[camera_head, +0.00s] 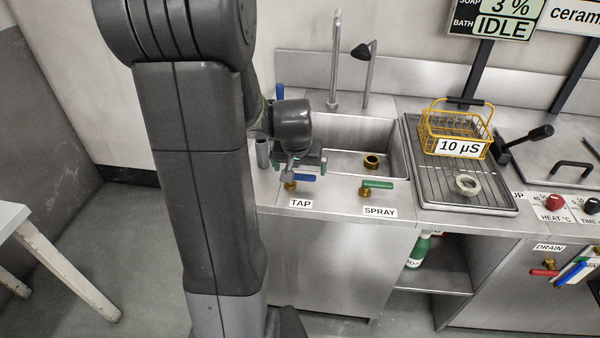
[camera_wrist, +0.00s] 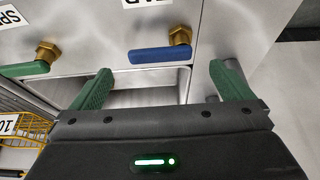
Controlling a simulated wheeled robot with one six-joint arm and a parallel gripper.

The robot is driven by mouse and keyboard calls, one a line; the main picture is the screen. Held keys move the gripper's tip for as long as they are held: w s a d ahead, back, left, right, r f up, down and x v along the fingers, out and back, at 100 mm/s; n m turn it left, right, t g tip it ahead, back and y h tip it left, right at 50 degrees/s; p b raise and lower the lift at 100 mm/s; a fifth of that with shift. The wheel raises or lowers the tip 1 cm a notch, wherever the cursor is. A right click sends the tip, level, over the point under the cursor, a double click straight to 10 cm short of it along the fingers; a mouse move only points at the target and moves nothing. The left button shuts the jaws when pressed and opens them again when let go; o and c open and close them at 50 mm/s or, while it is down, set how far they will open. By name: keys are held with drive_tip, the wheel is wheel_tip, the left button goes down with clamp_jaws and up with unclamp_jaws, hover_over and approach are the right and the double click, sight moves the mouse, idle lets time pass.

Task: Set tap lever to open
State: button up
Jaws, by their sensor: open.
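The tap lever (camera_head: 304,178) is a blue handle on a brass valve (camera_head: 291,187), on the sink's front ledge above the TAP label (camera_head: 301,203). It points right, along the ledge. In the wrist view the blue lever (camera_wrist: 160,55) lies crosswise just beyond the fingertips, and its brass valve (camera_wrist: 180,36) is at its right end. My gripper (camera_wrist: 162,80) is open, with its green fingers spread apart and nothing between them. In the head view my gripper (camera_head: 303,163) is over the sink's front edge close to the lever; my arm partly hides this area.
The green SPRAY lever (camera_head: 378,184) is to the right, also pointing right. The sink (camera_head: 390,140) holds a brass ring (camera_head: 371,161). A yellow basket (camera_head: 432,133) and a pale ring (camera_head: 467,184) are on the drain rack (camera_head: 425,189). Tall faucets (camera_head: 335,60) stand behind.

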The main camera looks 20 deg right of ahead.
sight(301, 175)
drive_tip(key=shift+x, duration=1.9)
drive_tip(key=c, duration=1.4)
